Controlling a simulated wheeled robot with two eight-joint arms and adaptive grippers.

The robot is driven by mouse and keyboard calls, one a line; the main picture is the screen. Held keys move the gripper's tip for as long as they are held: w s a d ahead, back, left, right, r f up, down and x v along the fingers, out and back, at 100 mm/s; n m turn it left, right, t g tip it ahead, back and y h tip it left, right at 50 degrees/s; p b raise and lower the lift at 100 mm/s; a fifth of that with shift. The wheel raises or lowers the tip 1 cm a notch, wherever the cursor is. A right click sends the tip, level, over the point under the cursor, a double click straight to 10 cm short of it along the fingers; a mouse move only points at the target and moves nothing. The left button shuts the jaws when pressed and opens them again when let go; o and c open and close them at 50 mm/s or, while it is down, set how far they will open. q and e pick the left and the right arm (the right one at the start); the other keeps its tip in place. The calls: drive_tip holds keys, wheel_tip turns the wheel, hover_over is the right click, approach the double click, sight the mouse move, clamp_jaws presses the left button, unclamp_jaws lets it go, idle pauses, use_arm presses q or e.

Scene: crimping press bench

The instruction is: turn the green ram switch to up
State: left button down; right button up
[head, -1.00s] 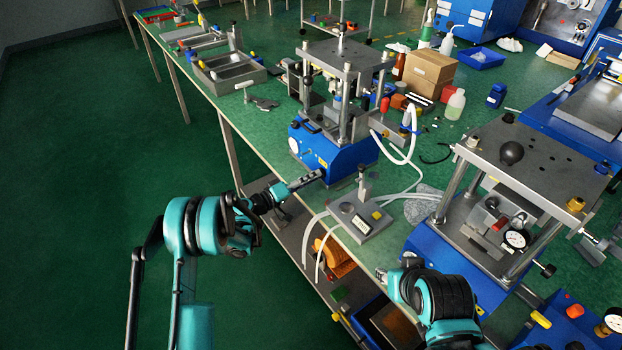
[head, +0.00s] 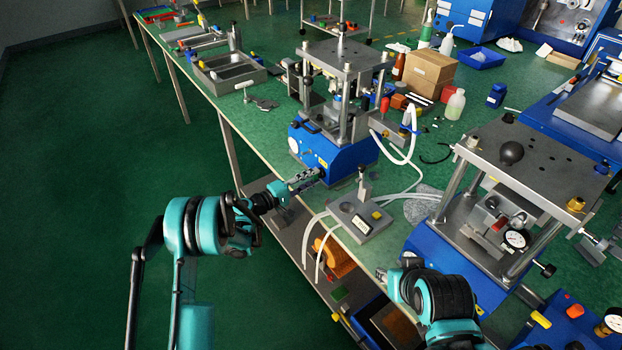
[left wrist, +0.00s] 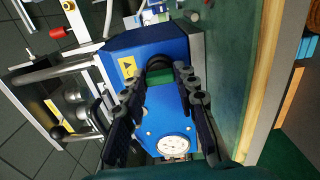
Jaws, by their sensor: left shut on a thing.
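The green ram switch (left wrist: 160,75) is on the front panel of a blue press base, seen in the left wrist view between my left fingers, with a dark round part beside it. My left gripper (left wrist: 163,84) is shut on the switch, one finger on each side. In the head view my left gripper (head: 314,174) reaches the front of the blue press (head: 338,155) at the middle of the bench; the switch is hidden there by the fingers. Which way the switch points I cannot tell.
A round gauge (left wrist: 173,145) and a yellow warning label (left wrist: 127,67) are on the same panel. A small grey fixture (head: 360,220) with white hoses stands right of my left gripper. A second press (head: 530,185) stands at the right. The floor at left is clear.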

use_arm(q)
drive_tip(key=c, duration=1.2)
unclamp_jaws()
drive_tip(key=shift+o, duration=0.2)
drive_tip(key=v, duration=1.2)
